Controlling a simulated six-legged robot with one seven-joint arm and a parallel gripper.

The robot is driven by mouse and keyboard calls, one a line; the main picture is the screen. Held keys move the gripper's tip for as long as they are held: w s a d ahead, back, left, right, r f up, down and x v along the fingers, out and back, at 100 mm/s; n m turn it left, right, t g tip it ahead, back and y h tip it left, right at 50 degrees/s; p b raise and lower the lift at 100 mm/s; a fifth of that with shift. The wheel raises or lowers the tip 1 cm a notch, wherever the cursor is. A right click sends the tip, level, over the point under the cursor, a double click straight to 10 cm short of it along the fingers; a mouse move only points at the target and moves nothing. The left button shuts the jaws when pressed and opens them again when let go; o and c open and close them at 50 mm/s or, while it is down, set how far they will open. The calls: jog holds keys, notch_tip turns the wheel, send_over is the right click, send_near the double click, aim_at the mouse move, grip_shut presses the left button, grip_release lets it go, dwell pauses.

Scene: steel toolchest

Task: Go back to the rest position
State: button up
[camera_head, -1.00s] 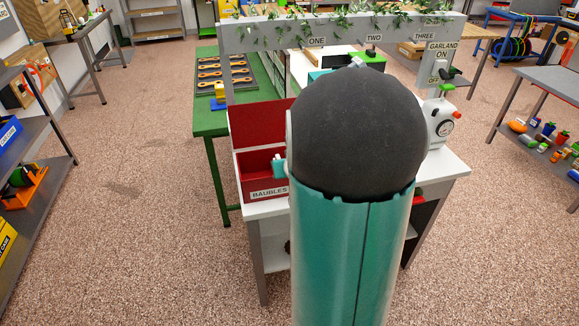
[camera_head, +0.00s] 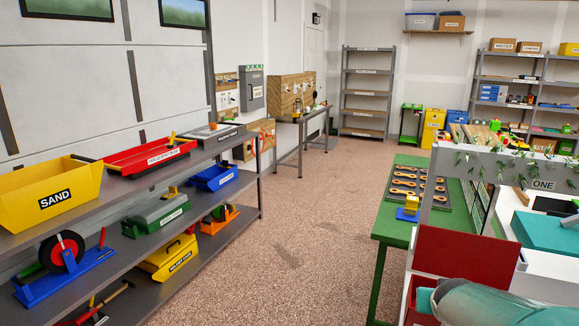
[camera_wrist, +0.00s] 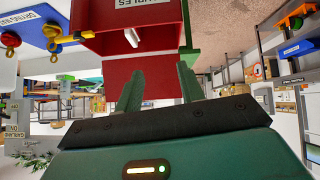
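My gripper (camera_wrist: 159,85) shows in the wrist view with its two green fingers apart and nothing visible between them. The red baubles box (camera_wrist: 105,28) is beyond the fingertips in that view, which appears upside down, with its red lid panel (camera_wrist: 145,78) behind the fingers. In the head view, the open lid (camera_head: 462,258) of the red box is at the lower right.
A grey shelf (camera_head: 215,150) on the left holds a yellow sand bin (camera_head: 52,193), a red tray (camera_head: 150,155) and several tools. A green table (camera_head: 396,226) with a tool board (camera_head: 418,188) stands right of centre, beside the garland frame (camera_head: 500,165). The speckled floor (camera_head: 300,225) between is clear.

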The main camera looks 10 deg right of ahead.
jog(key=s+a+r+n+g+y, duration=0.1)
jog(key=s+a+r+n+y, duration=0.1)
jog(key=s+a, duration=0.5)
jog(key=s+a+r+n+g+y, duration=0.1)
jog(key=s+a+r+n+y, duration=0.2)
jog(key=s+a, duration=0.4)
jog(key=a, duration=0.9)
jog(key=shift+s+r, duration=0.15)
jog(key=shift+r, duration=0.05)
jog(key=shift+d, duration=0.2)
